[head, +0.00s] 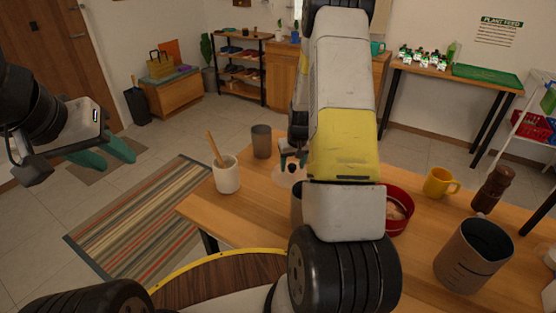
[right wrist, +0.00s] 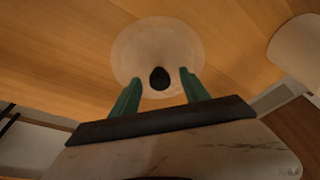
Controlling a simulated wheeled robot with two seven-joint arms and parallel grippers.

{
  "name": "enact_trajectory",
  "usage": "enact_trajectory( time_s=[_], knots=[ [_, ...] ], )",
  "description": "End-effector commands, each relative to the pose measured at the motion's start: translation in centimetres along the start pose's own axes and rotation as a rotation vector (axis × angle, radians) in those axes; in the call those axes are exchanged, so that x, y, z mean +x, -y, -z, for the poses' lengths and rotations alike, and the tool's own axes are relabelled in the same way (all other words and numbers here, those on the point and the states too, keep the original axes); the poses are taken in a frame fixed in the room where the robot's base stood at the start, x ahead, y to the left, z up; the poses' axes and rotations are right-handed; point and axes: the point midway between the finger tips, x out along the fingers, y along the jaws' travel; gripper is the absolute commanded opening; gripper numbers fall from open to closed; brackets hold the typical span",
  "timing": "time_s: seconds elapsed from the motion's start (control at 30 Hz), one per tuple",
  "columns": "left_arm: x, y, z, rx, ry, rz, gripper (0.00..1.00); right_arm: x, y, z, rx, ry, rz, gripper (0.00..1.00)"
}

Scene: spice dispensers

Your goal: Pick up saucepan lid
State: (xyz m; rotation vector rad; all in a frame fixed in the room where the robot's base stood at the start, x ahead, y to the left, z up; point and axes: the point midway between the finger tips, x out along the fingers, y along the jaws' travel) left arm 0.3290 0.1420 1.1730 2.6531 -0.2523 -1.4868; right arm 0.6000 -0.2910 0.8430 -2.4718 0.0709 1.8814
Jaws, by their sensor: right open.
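The saucepan lid (right wrist: 157,45) is a pale round disc with a dark knob (right wrist: 159,78), lying on the wooden table. In the head view the lid (head: 282,176) is partly hidden behind my right arm. My right gripper (right wrist: 157,85) is open, its green fingers on either side of the knob in the wrist view; I cannot tell if they touch it. It also shows in the head view (head: 291,160), just above the lid. My left gripper (head: 104,152) is apart at the far left over the floor, with its green fingers spread and nothing between them.
On the table (head: 240,215) stand a white crock (head: 227,178) with a wooden utensil, a grey cup (head: 261,141), a red bowl (head: 399,218), a yellow mug (head: 438,183), a brown grinder (head: 490,190) and a large grey container (head: 470,255). My right arm hides the table's middle.

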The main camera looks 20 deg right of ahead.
Motion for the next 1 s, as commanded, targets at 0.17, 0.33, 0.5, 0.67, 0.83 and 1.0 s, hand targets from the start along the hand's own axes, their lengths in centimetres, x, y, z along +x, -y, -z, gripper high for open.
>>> enact_trajectory(
  time_s=[0.17,0.33,0.5,0.67,0.83,1.0],
  knots=[
    [0.00,0.00,0.00,0.000,0.000,0.000,0.38,-0.04,0.00,0.04,0.000,-0.001,0.000,0.52],
    [0.00,0.00,0.00,0.000,0.000,0.000,0.38,-0.06,0.00,0.04,0.000,-0.001,0.000,0.18],
    [0.00,0.00,0.00,0.000,0.000,0.000,0.38,-0.07,0.01,0.04,0.000,-0.001,0.000,0.00],
    [0.00,0.00,0.00,0.000,0.000,0.000,0.38,-0.08,0.00,0.05,0.000,-0.001,0.000,0.00],
    [0.00,0.00,0.00,0.000,0.000,0.000,0.38,-0.09,0.00,0.06,0.000,-0.001,0.000,0.00],
    [0.00,0.00,0.00,0.000,0.000,0.000,0.38,-0.09,0.00,0.06,0.000,-0.002,0.000,0.00]
  ],
)
